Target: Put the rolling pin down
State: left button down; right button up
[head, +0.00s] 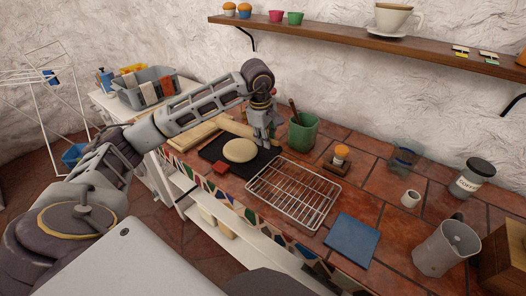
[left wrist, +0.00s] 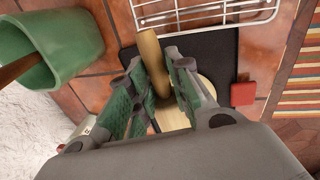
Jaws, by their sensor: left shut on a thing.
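The light wooden rolling pin (head: 236,128) is held in my left gripper (head: 264,137), over the back edge of a black mat (head: 213,152). In the left wrist view the pin (left wrist: 152,50) runs between the green-padded fingers (left wrist: 160,75), which are shut on it. Whether the pin touches the mat or the counter, I cannot tell. A pale round of dough (head: 240,150) lies on the mat, close in front of the gripper. My right gripper is not in view.
A green pot (head: 302,132) with a wooden handle in it stands right beside the gripper. A wire rack (head: 294,190) lies in front of it. A wooden board (head: 197,134) lies left of the mat. A small red block (left wrist: 243,94) sits at the mat's edge.

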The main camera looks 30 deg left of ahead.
pick_arm(q)
jog(key=shift+f, duration=1.25)
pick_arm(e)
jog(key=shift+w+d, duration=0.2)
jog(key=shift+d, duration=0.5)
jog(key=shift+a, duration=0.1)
